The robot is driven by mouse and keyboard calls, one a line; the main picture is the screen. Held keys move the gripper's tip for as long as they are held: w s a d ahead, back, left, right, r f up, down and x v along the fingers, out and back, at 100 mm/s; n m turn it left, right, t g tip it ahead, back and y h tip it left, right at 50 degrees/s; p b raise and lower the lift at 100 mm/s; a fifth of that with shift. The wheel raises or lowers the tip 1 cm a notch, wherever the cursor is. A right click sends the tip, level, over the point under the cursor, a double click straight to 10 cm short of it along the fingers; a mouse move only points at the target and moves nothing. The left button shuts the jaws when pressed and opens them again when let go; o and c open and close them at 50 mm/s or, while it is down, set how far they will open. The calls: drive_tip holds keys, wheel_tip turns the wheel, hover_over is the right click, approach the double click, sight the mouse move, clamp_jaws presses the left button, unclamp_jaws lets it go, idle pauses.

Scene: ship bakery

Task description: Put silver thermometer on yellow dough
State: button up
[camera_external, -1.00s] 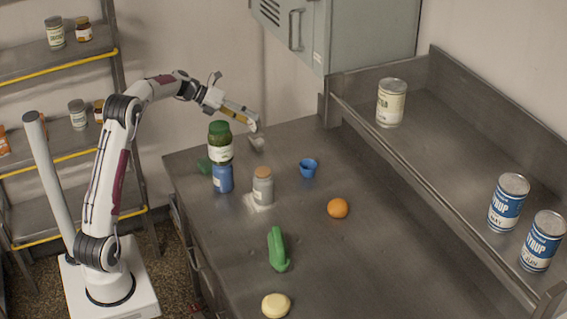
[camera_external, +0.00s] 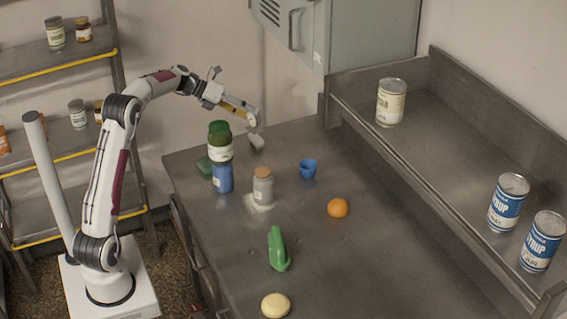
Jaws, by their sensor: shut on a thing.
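My gripper (camera_external: 254,123) is at the far left of the steel counter, shut on a small silver-grey thing, which I take to be the silver thermometer (camera_external: 257,141). It hangs below the fingertips; its details are too small to tell. The yellow dough (camera_external: 276,306), a pale round lump, lies at the near edge of the view on the counter, far from my gripper.
Also on the counter (camera_external: 340,260) are a cork-topped jar (camera_external: 263,187), blue cup (camera_external: 308,169), orange (camera_external: 338,208), green bottle (camera_external: 278,250) and green block (camera_external: 205,166).

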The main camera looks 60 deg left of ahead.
drive_tip(key=w+d+m+g+h, duration=0.2)
drive_tip(key=d+m+h, duration=0.1)
drive_tip(key=d, duration=1.5)
drive_tip(key=w+d+m+g+h, duration=0.1)
drive_tip(key=d+m+g+h, duration=0.2)
drive_tip(key=d, duration=1.5)
drive_tip(key=s+d+f+m+g, duration=0.1)
drive_tip(key=s+d+m+g, duration=0.3)
drive_tip(key=s+d, duration=0.6)
drive_tip(key=s+d+f+m+g, duration=0.2)
drive_tip(key=s+d+m+g, duration=0.2)
drive_tip(key=s+d, duration=0.6)
drive_tip(key=d+m, duration=0.1)
drive_tip(key=d, duration=0.2)
drive_tip(key=shift+d+f+m, duration=0.15)
drive_tip(key=shift+f+m, duration=0.1)
drive_tip(key=shift+m, duration=0.05)
drive_tip(key=shift+f, duration=0.1)
wheel_tip(320, 180, down, 6)
